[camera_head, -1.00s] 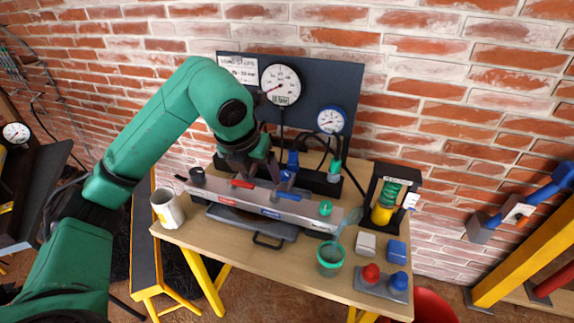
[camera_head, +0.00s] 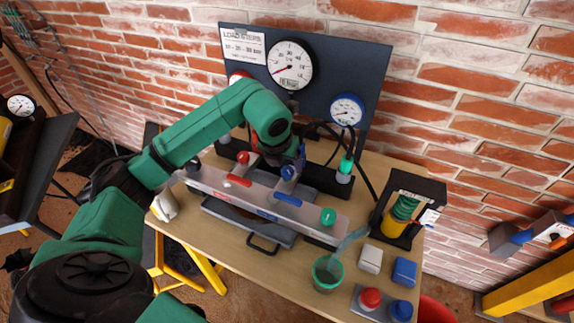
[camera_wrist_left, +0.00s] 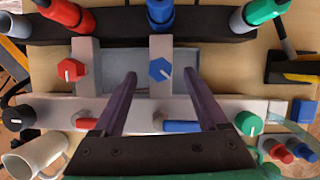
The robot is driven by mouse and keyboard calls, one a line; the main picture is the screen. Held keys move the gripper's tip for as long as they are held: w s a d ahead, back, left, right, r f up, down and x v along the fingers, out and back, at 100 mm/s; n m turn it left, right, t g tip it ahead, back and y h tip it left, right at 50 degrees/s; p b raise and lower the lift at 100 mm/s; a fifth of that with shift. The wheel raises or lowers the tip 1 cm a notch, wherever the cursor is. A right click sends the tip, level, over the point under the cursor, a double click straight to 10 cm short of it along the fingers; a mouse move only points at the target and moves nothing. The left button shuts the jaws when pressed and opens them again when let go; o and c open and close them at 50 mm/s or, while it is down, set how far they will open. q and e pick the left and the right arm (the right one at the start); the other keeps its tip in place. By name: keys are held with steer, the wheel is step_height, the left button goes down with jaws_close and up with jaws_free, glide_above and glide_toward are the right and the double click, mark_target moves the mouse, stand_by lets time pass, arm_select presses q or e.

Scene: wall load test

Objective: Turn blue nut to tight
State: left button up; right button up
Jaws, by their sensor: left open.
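The blue nut (camera_wrist_left: 158,71) is a hexagon with a white pointer mark, on a grey block in the left wrist view. In the head view the blue nut (camera_head: 288,173) shows just below my left gripper (camera_head: 294,158). In the left wrist view my left gripper (camera_wrist_left: 159,76) is open, its two dark fingers reaching toward the nut, one on each side in the picture. Nothing is held between them. I cannot tell whether the fingertips are level with the nut or touch it. My right gripper is not in view.
A red nut (camera_wrist_left: 70,70) sits left of the blue one. A red lever (camera_wrist_left: 88,122), blue lever (camera_wrist_left: 182,126) and green knob (camera_wrist_left: 248,123) line the front bar. Gauges (camera_head: 290,65) hang on the dark panel behind. A green cup (camera_head: 327,272) stands at the bench front.

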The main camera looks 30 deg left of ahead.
mark_target(287, 173)
arm_select(q)
steer(key=shift+x, duration=0.8)
steer(key=shift+w+f, duration=0.15)
steer(key=shift+f, duration=0.35)
jaws_close()
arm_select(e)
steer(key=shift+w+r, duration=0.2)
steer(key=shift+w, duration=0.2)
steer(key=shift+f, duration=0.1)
